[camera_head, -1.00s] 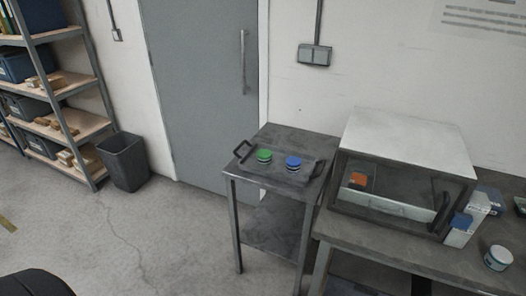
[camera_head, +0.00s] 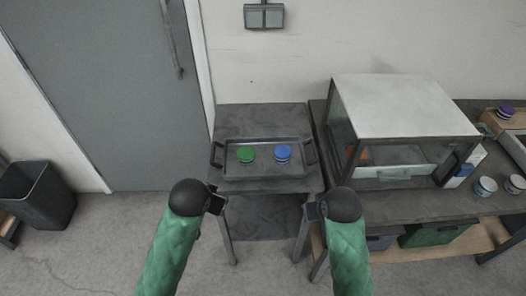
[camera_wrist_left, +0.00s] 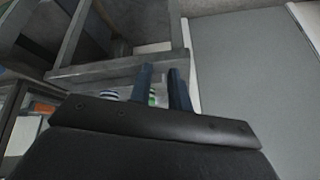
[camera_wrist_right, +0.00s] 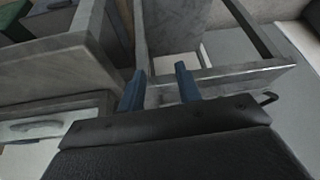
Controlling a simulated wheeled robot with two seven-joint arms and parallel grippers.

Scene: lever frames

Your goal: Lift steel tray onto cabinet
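The steel tray (camera_head: 264,172) lies flat on a small grey metal table (camera_head: 262,118), with a dark handle at each end. A green-lidded jar (camera_head: 246,154) and a blue-lidded jar (camera_head: 283,153) stand on it. The cabinet (camera_head: 405,107), a box with a pale flat top and glass front, stands to the right. My left gripper (camera_head: 219,203) is below the tray's left end in the head view, apart from the handle. It is open and empty (camera_wrist_left: 161,72). My right gripper (camera_head: 311,210) is below the right end, also open and empty (camera_wrist_right: 160,70).
The cabinet stands on a workbench (camera_head: 400,215) that adjoins the small table. Its top is bare. White jars (camera_head: 485,187) stand to its right. A grey door (camera_head: 105,80) and a dark bin (camera_head: 37,194) are at the left, with clear floor between bin and table.

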